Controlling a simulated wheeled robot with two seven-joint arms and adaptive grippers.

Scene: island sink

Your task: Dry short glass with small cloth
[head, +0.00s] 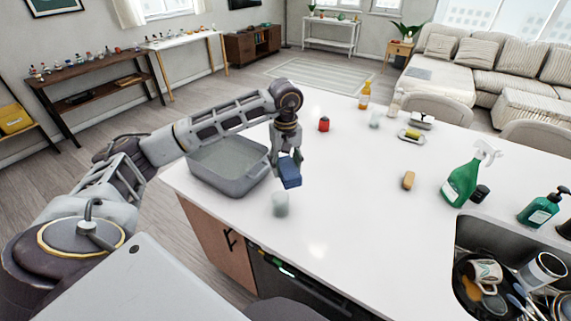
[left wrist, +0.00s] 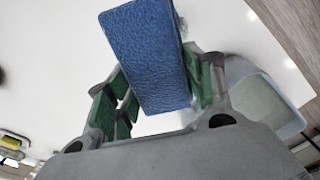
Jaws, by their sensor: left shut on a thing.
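My left gripper (head: 286,156) is shut on a small blue cloth (head: 290,172), a folded block held above the white island top. The cloth fills the middle of the left wrist view (left wrist: 150,55), between the green-padded fingers (left wrist: 160,92). A short glass (head: 280,204), pale and translucent, stands on the counter just below and in front of the cloth, apart from it. In the left wrist view the glass is mostly hidden behind the cloth. Another translucent glass (head: 375,119) stands farther back. My right gripper does not show.
A grey basin (head: 228,184) sits left of the gripper on the island (head: 345,200). The sink at right holds dishes. The middle counter is clear.

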